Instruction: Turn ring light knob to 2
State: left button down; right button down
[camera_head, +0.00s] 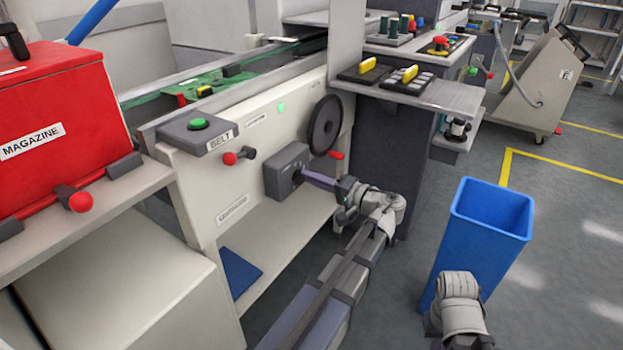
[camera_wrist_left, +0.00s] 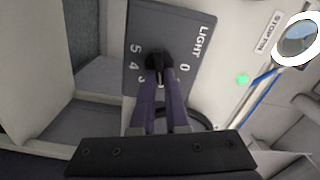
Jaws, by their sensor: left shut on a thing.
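The ring light knob (camera_wrist_left: 157,62) is black and sits on a dark grey panel (camera_wrist_left: 146,22) marked LIGHT in the left wrist view. The numbers 0, 4 and 5 show around it, and a partly covered digit is probably 3. The rest of the scale is hidden behind the fingers. A pale mark on the knob shows between the fingers, but its exact setting is unclear. My left gripper (camera_wrist_left: 160,88) is shut on the knob. In the head view, its purple fingers (camera_head: 318,180) reach the front of the grey knob box (camera_head: 287,168). My right gripper is not seen.
A black handwheel (camera_head: 325,125) and a red-tipped lever (camera_head: 336,155) are close to the left gripper. The BELT box (camera_head: 198,132) with a green button is to the left. A blue bin (camera_head: 490,225) stands on the floor to the right.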

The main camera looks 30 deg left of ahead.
pick_arm(q)
jog(key=shift+f+m, duration=0.1)
jog(key=shift+m, duration=0.6)
jog(key=c, duration=0.9)
grip_release()
jog(key=d, duration=0.8)
jog(key=shift+s, duration=0.3)
jog(key=shift+a, duration=0.1)
